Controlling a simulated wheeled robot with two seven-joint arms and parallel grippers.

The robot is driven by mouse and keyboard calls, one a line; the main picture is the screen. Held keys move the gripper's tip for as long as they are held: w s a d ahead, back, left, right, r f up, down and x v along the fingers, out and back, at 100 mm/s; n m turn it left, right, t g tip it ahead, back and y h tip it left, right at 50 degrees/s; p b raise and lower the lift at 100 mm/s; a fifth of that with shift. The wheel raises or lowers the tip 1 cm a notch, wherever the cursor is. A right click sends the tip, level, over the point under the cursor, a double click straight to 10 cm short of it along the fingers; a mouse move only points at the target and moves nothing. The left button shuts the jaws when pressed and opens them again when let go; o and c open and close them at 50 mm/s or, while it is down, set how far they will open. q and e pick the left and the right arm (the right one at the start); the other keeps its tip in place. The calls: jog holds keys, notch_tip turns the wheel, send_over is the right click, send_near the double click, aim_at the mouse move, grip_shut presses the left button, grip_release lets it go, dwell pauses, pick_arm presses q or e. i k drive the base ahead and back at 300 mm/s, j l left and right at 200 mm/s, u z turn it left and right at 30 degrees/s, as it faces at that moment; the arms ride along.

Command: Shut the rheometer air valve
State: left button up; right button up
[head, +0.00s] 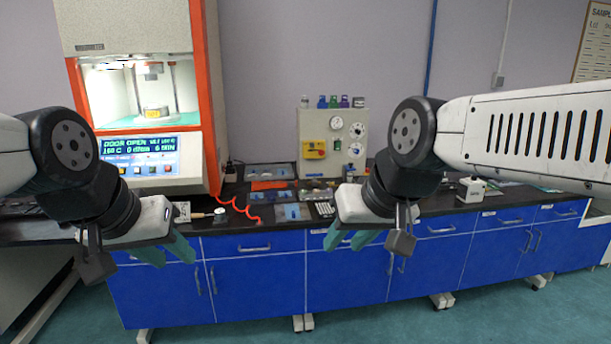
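The rheometer (207,100) stands at the left of the bench, with an orange-red frame and a lit, open chamber. Its display (138,147) reads "DOOR OPEN". A cream panel (346,119) right of it carries a yellow box (314,149) with a red part, and round white dials (356,130). I cannot tell which part is the air valve or how it is set. My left gripper (178,262) is open and empty in front of the bench, below the rheometer. My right gripper (343,248) is open and empty in front of the bench, below the panel. Neither touches anything.
The dark bench top (262,212) holds trays, a calculator (324,209) and a coiled red hose (240,208). Small coloured bottles (334,102) stand on top of the panel. A small white device (471,189) is on the right. Blue cabinets (253,281) are below.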

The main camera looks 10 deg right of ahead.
aim_at(320, 174)
jog(key=i+l+z, duration=0.1)
jog(key=i+z, duration=0.25)
jog(key=i, duration=2.05)
